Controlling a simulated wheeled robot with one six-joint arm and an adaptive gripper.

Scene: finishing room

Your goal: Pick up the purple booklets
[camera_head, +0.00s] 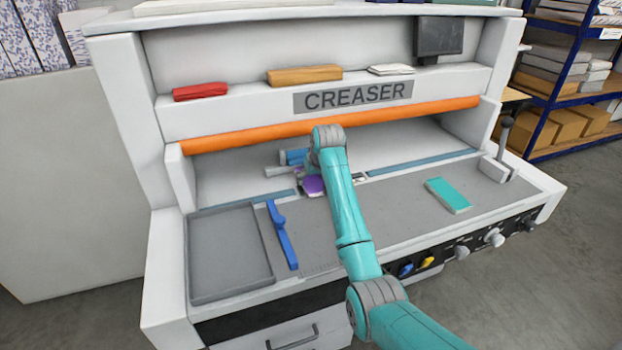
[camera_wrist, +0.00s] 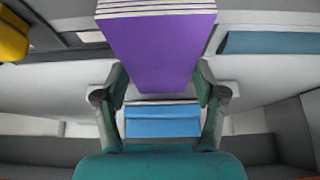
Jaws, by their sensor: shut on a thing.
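The purple booklets (camera_wrist: 160,48) are a stack with white page edges, held between the fingers of my gripper (camera_wrist: 160,90) in the wrist view. My gripper is shut on them. In the head view the purple booklets (camera_head: 313,186) show as a small patch beside my arm, over the bed of the creaser (camera_head: 353,95). My arm hides part of them and most of the gripper there. I cannot tell whether the stack touches the bed.
A teal block (camera_head: 448,195) lies on the bed at right. A grey tray (camera_head: 230,254) and a blue bar (camera_head: 282,236) are at left. An orange roller bar (camera_head: 400,116) spans above the bed. Red (camera_head: 200,91) and tan (camera_head: 304,75) stacks sit on the ledge.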

